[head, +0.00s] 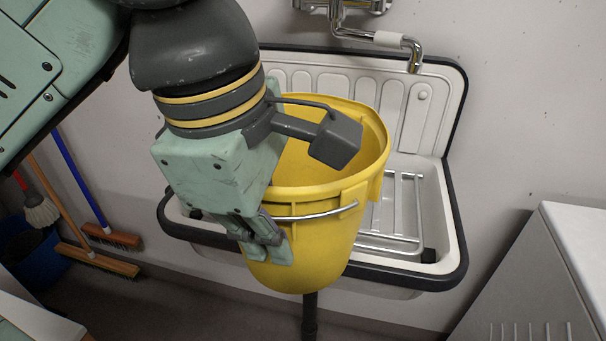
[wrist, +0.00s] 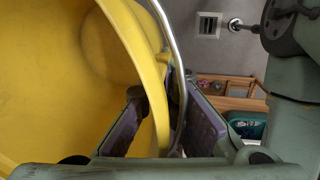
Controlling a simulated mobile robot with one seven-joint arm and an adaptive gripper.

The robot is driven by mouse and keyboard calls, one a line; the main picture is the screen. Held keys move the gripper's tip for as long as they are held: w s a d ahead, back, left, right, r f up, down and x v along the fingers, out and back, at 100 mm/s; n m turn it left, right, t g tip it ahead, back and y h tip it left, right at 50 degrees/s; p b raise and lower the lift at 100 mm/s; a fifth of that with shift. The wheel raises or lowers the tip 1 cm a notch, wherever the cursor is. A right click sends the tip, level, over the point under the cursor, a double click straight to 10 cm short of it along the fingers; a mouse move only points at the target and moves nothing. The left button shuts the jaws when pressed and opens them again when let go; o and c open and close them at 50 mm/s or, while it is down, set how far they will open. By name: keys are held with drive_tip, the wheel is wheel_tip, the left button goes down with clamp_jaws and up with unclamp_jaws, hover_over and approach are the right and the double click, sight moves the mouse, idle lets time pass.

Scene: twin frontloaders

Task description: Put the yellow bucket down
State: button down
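The yellow bucket (head: 325,235) is roughly upright, in front of the sink in the head view, and hides part of the basin and front rim. My gripper (head: 262,238) is at the bucket's near left side, by its metal handle (head: 322,213). In the wrist view the bucket (wrist: 50,100) fills the left side. My gripper (wrist: 165,112) has one finger inside the bucket and one outside, with the bucket's wall and the handle (wrist: 178,60) between them. It appears shut on them. The bucket's underside is hidden, and I see no support beneath it.
The white sink (head: 447,215) has a dark rim and a metal rack (head: 400,215) at its right. A tap (head: 400,42) juts out above. Brooms (head: 85,190) and a blue bucket (head: 30,255) stand at the left. A white cabinet (head: 560,270) stands at the right.

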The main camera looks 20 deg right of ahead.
drive_tip(key=p, duration=0.4)
approach(300, 182)
drive_tip(key=f, duration=0.2)
drive_tip(key=d+f, duration=0.1)
drive_tip(key=f, duration=0.2)
drive_tip(key=shift+w+d+f, duration=0.1)
drive_tip(key=shift+d+f, duration=0.05)
drive_tip(key=shift+d, duration=0.05)
drive_tip(key=f, duration=0.3)
drive_tip(key=shift+w+f, duration=0.2)
drive_tip(key=c, duration=2.3)
unclamp_jaws()
drive_tip(key=shift+f, duration=0.4)
drive_tip(key=o, duration=0.5)
wheel_tip(300, 182, up, 12)
drive_tip(key=a, duration=0.2)
drive_tip(key=shift+s+r, duration=0.15)
drive_tip(key=shift+s, duration=0.3)
